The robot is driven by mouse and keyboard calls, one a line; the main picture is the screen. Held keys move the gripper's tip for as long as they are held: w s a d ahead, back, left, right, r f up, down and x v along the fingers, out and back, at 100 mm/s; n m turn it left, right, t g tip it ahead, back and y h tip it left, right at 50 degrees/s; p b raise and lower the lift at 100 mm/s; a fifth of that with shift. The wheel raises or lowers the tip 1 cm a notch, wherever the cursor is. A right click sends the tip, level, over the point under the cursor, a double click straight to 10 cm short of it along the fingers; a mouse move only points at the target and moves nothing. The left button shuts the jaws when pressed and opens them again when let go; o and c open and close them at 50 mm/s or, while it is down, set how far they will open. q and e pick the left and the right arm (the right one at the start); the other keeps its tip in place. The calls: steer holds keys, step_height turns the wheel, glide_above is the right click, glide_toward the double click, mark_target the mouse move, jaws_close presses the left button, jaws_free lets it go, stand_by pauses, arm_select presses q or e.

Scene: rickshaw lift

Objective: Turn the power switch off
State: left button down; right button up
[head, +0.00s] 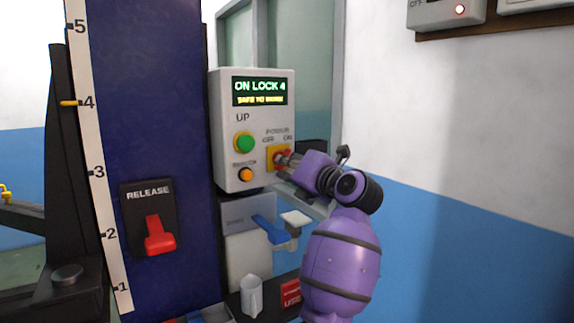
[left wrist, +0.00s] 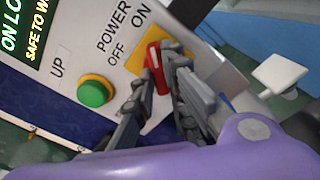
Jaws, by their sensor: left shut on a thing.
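The power switch is a red knob on a yellow plate (head: 270,153) at the right of the grey control box (head: 226,150). OFF and ON labels stand above it. In the left wrist view the red knob (left wrist: 156,68) shows between the fingers, its upper end with a pale mark leaning toward ON. My left gripper (head: 283,161) is shut on the knob and hides part of it in the head view. Its fingers (left wrist: 153,84) also show in the left wrist view. My right gripper is out of view.
The box also carries a lit display (head: 259,92), a green UP button (head: 244,142) and an orange button (head: 246,175). A blue lift column (head: 150,90) with a red release lever (head: 159,237) stands left. A blue handle (head: 270,229) sits below.

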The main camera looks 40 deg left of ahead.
arm_select(q)
steer(key=shift+w+d+n+b, duration=0.15)
steer(key=shift+n+b, duration=0.95)
steer(key=shift+n, duration=1.55)
steer(key=shift+w+a+n+b, duration=0.1)
steer(key=shift+n+b, duration=1.05)
steer(key=shift+n, duration=1.45)
steer(key=shift+w+d+n+b, duration=0.15)
steer(key=shift+n+b, duration=0.95)
steer(key=shift+n, duration=1.55)
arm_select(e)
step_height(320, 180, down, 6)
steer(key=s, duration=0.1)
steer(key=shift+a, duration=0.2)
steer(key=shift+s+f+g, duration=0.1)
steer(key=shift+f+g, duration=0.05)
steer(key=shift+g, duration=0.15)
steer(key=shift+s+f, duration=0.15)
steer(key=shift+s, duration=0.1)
arm_select(q)
steer(key=c, duration=1.8)
jaws_free()
steer(key=shift+o, duration=0.2)
steer(key=v, duration=1.2)
